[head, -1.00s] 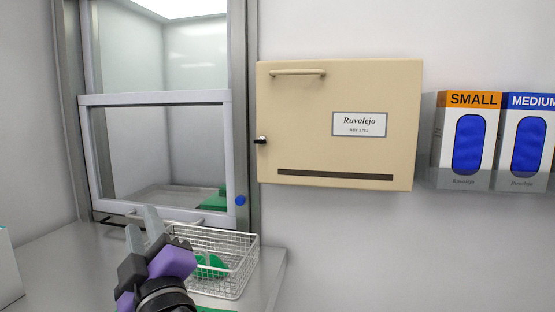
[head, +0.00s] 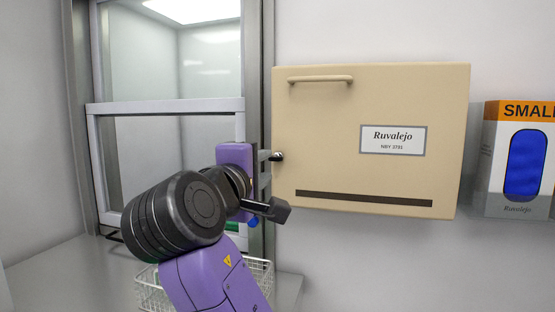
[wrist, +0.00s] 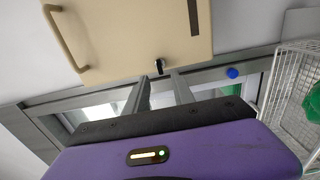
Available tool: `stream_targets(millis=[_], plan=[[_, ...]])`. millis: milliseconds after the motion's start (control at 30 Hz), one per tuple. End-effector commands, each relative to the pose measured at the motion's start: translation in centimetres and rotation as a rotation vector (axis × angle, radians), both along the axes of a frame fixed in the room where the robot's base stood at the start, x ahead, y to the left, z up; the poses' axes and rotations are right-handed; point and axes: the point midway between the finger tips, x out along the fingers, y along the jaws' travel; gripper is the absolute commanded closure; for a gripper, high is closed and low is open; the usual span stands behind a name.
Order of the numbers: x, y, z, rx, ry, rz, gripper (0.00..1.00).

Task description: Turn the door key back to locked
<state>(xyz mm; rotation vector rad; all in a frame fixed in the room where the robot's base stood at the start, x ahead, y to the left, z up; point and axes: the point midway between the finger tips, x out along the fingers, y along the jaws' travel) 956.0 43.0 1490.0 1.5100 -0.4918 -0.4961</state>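The beige wall cabinet (head: 330,170) hangs with its door shut and carries a "Ruvalejo" label. A small dark and silver key (head: 277,157) sticks out at its left edge. The key also shows in the wrist view (wrist: 158,67), just beyond my fingertips. My gripper (head: 266,156) is beside the key on its left in the head view. In the wrist view my gripper (wrist: 159,77) is open, with a finger on either side of the line to the key and nothing visible between them. I cannot tell whether the fingers touch the key, nor its exact turn.
A sash pass-through window (head: 165,107) is left of the cabinet. A wire basket (wrist: 285,100) with something green in it stands below. A blue round knob (wrist: 232,72) is on the window frame. A glove box (head: 520,160) hangs to the right.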

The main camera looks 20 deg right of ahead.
Motion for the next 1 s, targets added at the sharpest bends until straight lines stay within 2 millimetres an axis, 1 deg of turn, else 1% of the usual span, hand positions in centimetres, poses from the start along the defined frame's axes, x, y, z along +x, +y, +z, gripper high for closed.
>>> stream_targets(millis=[300, 433, 600, 833, 867, 1000], plan=[[3.8, -2.9, 0.2, 0.001, 0.0, 0.0, 0.7], [5.0, -3.7, 0.2, 0.002, -0.001, 0.0, 0.7], [5.8, -4.2, 0.1, 0.002, -0.003, 0.002, 0.7], [5.8, -4.2, 0.0, 0.003, -0.003, 0.003, 0.7], [5.8, -4.2, 0.0, 0.003, -0.003, 0.003, 0.72], [5.8, -4.2, 0.0, 0.003, -0.003, 0.003, 0.99]])
